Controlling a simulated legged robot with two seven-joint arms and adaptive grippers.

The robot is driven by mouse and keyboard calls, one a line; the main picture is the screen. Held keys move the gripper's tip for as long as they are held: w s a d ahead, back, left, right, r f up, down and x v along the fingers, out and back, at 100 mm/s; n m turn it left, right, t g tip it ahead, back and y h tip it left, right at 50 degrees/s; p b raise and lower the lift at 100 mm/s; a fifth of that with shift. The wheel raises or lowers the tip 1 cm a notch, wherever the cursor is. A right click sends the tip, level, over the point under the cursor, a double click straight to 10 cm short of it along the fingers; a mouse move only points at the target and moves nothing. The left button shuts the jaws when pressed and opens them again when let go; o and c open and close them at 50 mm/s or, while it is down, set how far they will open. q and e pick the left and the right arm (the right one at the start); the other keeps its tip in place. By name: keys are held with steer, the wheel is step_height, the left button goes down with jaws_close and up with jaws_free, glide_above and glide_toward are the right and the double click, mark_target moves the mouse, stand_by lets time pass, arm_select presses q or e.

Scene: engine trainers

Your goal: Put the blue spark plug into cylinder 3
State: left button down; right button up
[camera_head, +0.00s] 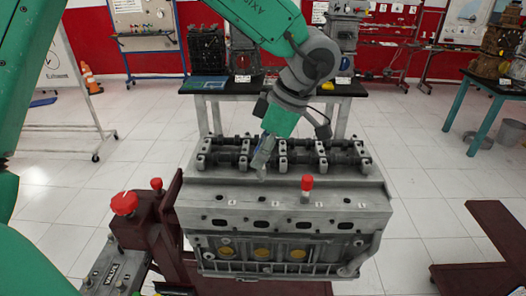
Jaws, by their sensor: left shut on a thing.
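The grey engine block (285,222) stands in the middle, with a row of plug holes and small number labels along its near top edge. My left gripper (262,160) points down over the top of the block, near the second hole from the left. A red-topped plug (307,184) stands upright at the third hole from the left. The labels are too small to read surely. My right gripper is out of view.
The camshaft row (338,155) rises behind the plug holes. A dark red stand with red knobs (124,203) is at the left of the block. A black-topped table (353,90) with engine parts stands behind.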

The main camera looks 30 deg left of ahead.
mark_target(261, 175)
arm_select(q)
steer(key=shift+f+b, duration=1.3)
steer(key=shift+f, duration=1.2)
steer(key=shift+s+d+r+p, duration=0.1)
steer(key=shift+r+p, duration=0.05)
steer(key=shift+p, duration=0.5)
steer(key=shift+f, duration=0.4)
steer(key=shift+f, duration=0.3)
